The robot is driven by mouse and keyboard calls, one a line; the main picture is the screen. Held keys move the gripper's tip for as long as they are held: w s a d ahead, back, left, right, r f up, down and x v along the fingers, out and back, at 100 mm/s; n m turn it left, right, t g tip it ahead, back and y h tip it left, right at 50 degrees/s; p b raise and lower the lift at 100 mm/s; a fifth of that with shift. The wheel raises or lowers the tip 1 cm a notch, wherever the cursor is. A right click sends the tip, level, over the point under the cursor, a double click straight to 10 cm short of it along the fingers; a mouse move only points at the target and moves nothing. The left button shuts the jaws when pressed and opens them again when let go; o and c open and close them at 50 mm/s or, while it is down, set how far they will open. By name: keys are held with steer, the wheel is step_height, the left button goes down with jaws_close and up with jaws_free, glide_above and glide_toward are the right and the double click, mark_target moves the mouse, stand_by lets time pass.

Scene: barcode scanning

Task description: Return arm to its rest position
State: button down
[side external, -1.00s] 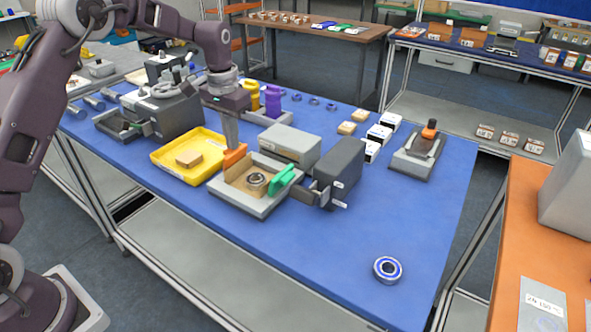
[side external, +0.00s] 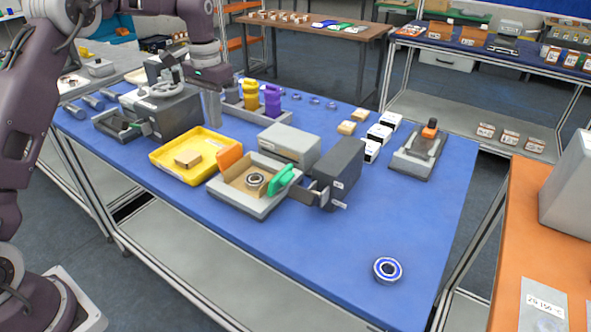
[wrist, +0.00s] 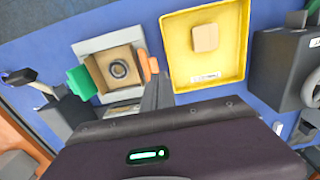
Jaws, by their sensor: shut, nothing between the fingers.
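My gripper (side external: 213,112) is shut and empty. In the side external view it hangs above the back of the blue table, behind the yellow tray (side external: 163,161). Its grey fingers also show in the wrist view (wrist: 157,92), pointing toward the gap between the yellow tray and the grey fixture (side external: 251,206). The fixture holds an open cardboard box with a bearing (side external: 256,182) inside. An orange pad (side external: 230,155) and a green pad (side external: 281,180) stand at the box's opposite sides. My gripper is apart from all of these.
A brown block (side external: 188,158) lies in the yellow tray. A dark grey machine (side external: 175,115) stands left of my gripper, with yellow (side external: 251,95) and purple (side external: 272,100) pieces to its right. A blue-ringed bearing (side external: 387,270) lies at the front right. The table's right front is mostly clear.

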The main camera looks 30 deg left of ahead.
steer(key=shift+r, duration=1.45)
steer(key=s+d+r+t, duration=0.2)
steer(key=s+d+r, duration=0.35)
steer(key=s, duration=0.35)
steer(key=s+d+r+t, duration=0.1)
steer(key=s+d+r, duration=0.4)
steer(key=s, duration=0.4)
steer(key=s+d+f+t, duration=0.1)
steer(key=s+f, duration=0.1)
steer(key=s, duration=0.6)
steer(key=s+d+f+t, duration=0.1)
steer(key=s+d+f, duration=0.1)
steer(key=s, duration=0.6)
steer(key=shift+f+t, duration=0.25)
steer(key=shift+t, duration=0.05)
steer(key=shift+w+r, duration=0.1)
steer(key=shift+w, duration=0.1)
